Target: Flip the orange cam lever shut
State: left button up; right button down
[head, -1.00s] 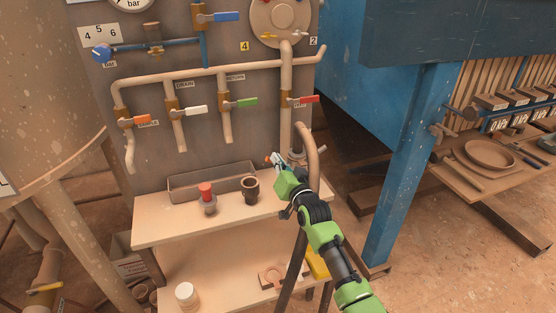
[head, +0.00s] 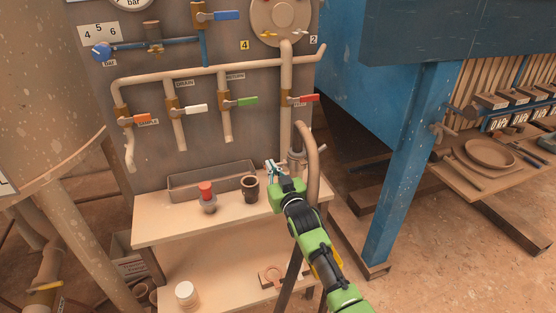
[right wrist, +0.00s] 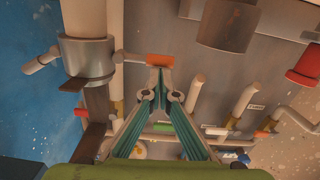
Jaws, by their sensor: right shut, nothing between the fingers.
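In the right wrist view the orange cam lever (right wrist: 160,60) is a pale arm with an orange end. It sticks out sideways from a grey collar coupling (right wrist: 88,58) around an upright pipe. A second, pale lever (right wrist: 41,62) sticks out on the collar's other side. My right gripper (right wrist: 160,78) is shut and empty, its fingertips at the orange end; I cannot tell if they touch. In the head view my right gripper (head: 271,166) is beside the coupling (head: 297,158), above the bench; the orange end cannot be made out there. My left gripper is out of view.
A dark cup (head: 250,189) and a red-topped fitting (head: 207,197) stand on the bench left of my right gripper. A curved pipe (head: 312,165) rises close to my right arm. Valve levers, one orange (head: 142,119), line the panel behind. A blue post (head: 402,180) stands right.

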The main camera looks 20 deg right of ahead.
notch_tip(320, 180, down, 4)
jog(key=n+b, duration=0.3)
jog(key=n, duration=0.3)
jog(key=shift+a+r+h, duration=0.1)
jog(key=shift+h, duration=0.2)
jog(key=n+b, duration=0.1)
jog(key=f+n, duration=0.1)
jog(key=n, duration=0.1)
jog(key=d+f+n+b, duration=0.1)
jog(key=shift+n+b, duration=0.3)
jog(key=shift+n, duration=0.1)
jog(key=shift+d+f, duration=0.1)
jog(key=shift+d, duration=0.1)
jog(key=shift+d+f+b, duration=0.1)
jog(key=shift+b, duration=0.2)
